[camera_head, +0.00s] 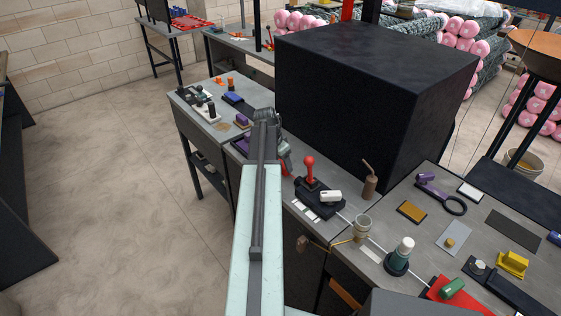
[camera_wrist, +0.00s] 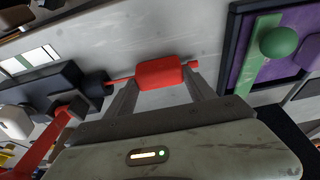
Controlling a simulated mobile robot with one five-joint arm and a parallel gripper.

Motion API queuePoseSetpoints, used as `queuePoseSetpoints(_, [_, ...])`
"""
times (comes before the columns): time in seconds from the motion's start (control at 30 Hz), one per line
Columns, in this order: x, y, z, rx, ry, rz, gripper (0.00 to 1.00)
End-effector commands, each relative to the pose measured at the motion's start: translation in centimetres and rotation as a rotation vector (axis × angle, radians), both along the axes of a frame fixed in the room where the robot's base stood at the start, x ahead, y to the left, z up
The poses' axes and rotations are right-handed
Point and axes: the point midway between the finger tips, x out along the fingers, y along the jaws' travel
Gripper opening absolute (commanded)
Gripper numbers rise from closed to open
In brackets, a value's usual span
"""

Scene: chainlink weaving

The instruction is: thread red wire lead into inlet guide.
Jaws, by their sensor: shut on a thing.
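The wire's left end meets the round black nose (camera_wrist: 96,83) of a black fixture, which looks like the inlet guide (camera_wrist: 62,90). I cannot tell whether the tip is inside or only against it. In the head view my gripper (camera_head: 284,150) is over the bench, left of the black fixture (camera_head: 318,200) with a red-knobbed lever (camera_head: 309,163). A little red shows below my gripper; the wire is mostly hidden there.
A green knob on a purple panel (camera_wrist: 255,70) is close right of the lead in the wrist view. A large black box (camera_head: 370,95) stands behind the bench.

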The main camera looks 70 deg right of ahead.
Motion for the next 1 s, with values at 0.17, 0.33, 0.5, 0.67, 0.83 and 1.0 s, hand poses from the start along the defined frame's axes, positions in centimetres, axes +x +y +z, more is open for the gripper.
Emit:
queuePoseSetpoints(0.17, [-0.5, 0.3, 0.0, 0.000, 0.000, 0.000, 0.18])
queuePoseSetpoints(0.33, [-0.9, 0.6, 0.0, 0.000, 0.000, 0.000, 0.18])
queuePoseSetpoints(0.5, [-1.0, 0.6, 0.0, 0.000, 0.000, 0.000, 0.89])
queuePoseSetpoints(0.67, [-1.0, 0.6, 0.0, 0.000, 0.000, 0.000, 0.89])
queuePoseSetpoints(0.83, [-0.9, 0.7, 0.2, 0.000, 0.000, 0.000, 0.89])
queuePoseSetpoints(1.0, [-0.8, 1.0, 1.8, 0.000, 0.000, 0.000, 0.89])
